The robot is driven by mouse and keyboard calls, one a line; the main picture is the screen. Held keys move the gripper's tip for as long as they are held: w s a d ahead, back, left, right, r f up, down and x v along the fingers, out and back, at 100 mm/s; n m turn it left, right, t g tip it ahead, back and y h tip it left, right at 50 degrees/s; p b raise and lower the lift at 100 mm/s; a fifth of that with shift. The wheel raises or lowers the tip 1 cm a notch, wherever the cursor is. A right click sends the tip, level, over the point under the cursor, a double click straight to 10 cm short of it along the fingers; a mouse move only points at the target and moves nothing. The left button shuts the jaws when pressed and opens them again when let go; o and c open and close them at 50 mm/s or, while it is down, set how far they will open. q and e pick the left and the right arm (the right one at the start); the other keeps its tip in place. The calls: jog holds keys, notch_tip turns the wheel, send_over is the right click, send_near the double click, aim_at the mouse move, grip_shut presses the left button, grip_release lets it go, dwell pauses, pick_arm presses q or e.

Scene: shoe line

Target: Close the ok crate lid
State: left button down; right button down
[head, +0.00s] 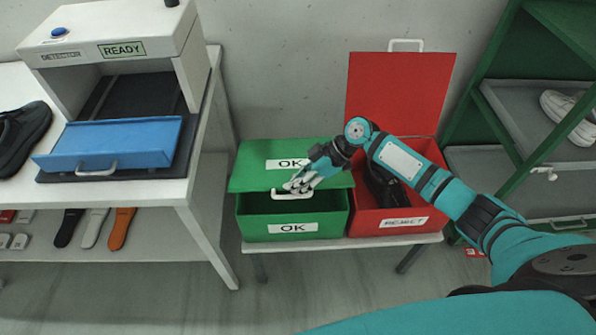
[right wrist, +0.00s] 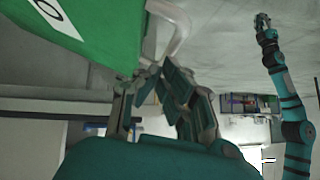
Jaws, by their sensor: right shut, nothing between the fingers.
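The green OK crate (head: 260,226) stands on a low bench, with a white OK label on its front. Its green lid (head: 247,180) is partly down, with a dark gap between its front edge and the crate's rim. The lid's white handle (head: 276,196) is at the front edge. My right gripper (head: 296,186) is shut and empty at the handle, over the lid's front. In the right wrist view, the fingers (right wrist: 160,76) are just below the handle (right wrist: 180,30) and the lid (right wrist: 105,35); contact is unclear. My left gripper (right wrist: 262,20) shows small there.
The red reject crate (head: 392,228) is beside the green crate, its red lid (head: 398,90) standing open, with a dark shoe (head: 384,188) inside. The detector (head: 110,55) and blue flap (head: 115,140) are on the left table. A green rack (head: 500,110) stands right.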

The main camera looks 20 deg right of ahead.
jog(key=shift+f, duration=0.1)
jog(key=s+a+f+n+t+b, duration=0.1)
jog(key=s+f+b, duration=0.3)
jog(key=f+b, duration=0.5)
notch_tip(320, 180, down, 4)
jog(key=shift+r+t+h, duration=0.1)
jog(key=shift+t+h, duration=0.3)
jog(key=shift+t, duration=0.2)
